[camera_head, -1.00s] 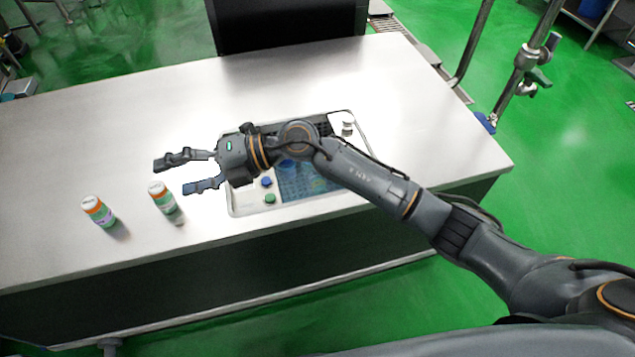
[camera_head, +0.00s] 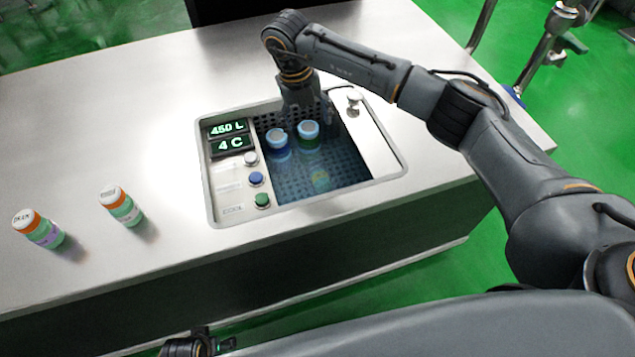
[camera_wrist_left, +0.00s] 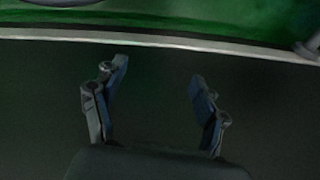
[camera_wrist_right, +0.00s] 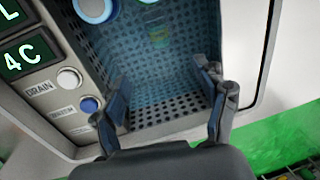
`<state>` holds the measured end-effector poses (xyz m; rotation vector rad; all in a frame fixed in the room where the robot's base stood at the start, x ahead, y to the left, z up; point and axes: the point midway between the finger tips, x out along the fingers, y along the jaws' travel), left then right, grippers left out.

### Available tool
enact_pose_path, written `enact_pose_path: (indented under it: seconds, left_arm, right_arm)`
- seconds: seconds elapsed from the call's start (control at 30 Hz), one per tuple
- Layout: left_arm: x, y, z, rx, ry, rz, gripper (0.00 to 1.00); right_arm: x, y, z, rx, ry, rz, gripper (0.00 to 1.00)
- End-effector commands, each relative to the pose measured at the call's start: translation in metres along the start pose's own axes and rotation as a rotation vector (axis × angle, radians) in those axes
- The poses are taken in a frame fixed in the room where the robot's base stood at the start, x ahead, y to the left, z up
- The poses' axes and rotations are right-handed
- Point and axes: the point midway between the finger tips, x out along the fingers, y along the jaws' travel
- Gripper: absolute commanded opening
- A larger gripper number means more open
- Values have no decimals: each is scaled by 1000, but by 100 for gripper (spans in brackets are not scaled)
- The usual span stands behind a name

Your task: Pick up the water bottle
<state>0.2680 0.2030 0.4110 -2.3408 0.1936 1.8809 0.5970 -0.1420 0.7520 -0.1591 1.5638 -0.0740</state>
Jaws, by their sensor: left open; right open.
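I cannot tell which is the water bottle. My left gripper (camera_wrist_left: 155,78) is open and empty, low before the counter's dark front.
Two orange-topped bottles stand on the counter at left, one farther left (camera_head: 40,230) and one nearer the basin (camera_head: 122,207). A panel (camera_head: 232,160) with displays and buttons borders the basin's left side. A knob (camera_head: 354,98) stands at the back right. The back left counter is clear.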

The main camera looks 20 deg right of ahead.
Motion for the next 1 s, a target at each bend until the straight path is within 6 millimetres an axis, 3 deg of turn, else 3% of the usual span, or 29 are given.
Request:
enact_pose_path:
  seconds: [0.03,0.1,0.4,0.63,0.87,1.0]
  left_arm:
    - [0,0,-9,-2,19,-1,72]
    - [-18,-2,-19,-4,34,-3,72]
    - [-89,-5,-32,-12,75,-12,72]
    - [-111,-6,-31,-13,84,-14,72]
    - [-129,-6,-29,-14,95,-15,72]
    - [-125,-6,-28,-14,93,-15,72]
  right_arm:
    - [25,4,0,0,0,0,73]
    - [41,6,0,-1,0,1,73]
    - [82,13,0,-2,-1,3,73]
    - [98,13,-1,-1,3,2,73]
    - [144,13,-1,-1,3,2,73]
    - [163,13,-1,-2,2,3,73]
